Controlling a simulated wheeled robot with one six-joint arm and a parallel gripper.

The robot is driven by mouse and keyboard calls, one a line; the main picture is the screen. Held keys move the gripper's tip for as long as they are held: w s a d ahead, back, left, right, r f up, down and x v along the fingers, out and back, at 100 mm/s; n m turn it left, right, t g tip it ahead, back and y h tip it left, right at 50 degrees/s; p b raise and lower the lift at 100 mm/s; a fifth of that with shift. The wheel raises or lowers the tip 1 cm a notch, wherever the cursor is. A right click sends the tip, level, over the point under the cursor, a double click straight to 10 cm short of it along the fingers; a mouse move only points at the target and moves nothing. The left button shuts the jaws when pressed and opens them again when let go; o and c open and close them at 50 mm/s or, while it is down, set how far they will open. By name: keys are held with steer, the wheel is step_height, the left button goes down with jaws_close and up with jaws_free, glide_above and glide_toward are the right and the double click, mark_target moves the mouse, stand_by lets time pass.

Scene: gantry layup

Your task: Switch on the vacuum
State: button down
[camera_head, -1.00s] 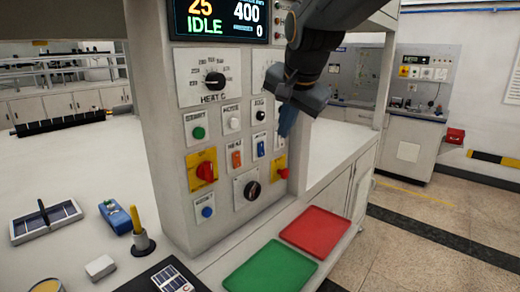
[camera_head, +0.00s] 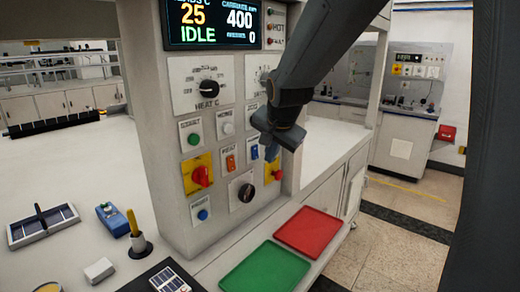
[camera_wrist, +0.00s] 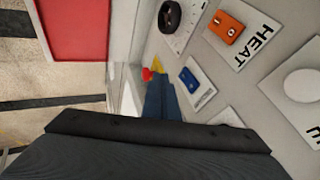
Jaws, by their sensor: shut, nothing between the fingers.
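The control panel (camera_head: 166,120) stands upright with knobs, buttons and rocker switches. A blue rocker switch (camera_head: 254,152) sits right of the orange HEAT rocker (camera_head: 231,162); its label is too small or covered to read, so I cannot confirm that it is the vacuum switch. In the wrist view the blue rocker (camera_wrist: 190,80) lies just right of my fingertips, with the orange rocker (camera_wrist: 226,28) beyond. My gripper (camera_head: 271,153) is shut and empty, its blue fingers in front of the panel close to the blue rocker. I cannot tell whether they touch the panel.
A red knob on a yellow plate (camera_head: 274,173) is close below my fingers; it also shows in the wrist view (camera_wrist: 148,74). A black dial (camera_head: 246,192) is nearby. The screen (camera_head: 212,22) reads IDLE. Red (camera_head: 309,231) and green (camera_head: 265,270) trays lie below on the counter.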

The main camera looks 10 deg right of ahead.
mark_target(258, 156)
steer(key=w+a+p, duration=0.1)
steer(key=w+a, duration=0.1)
steer(key=shift+w+a+f, duration=0.1)
steer(key=shift+w, duration=0.3)
steer(key=shift+w+a+f+b, duration=0.1)
steer(key=shift+w+b, duration=0.1)
steer(key=shift+b, duration=0.2)
steer(key=shift+r, duration=0.2)
steer(key=shift+r+p, duration=0.55)
steer(key=shift+r, duration=0.1)
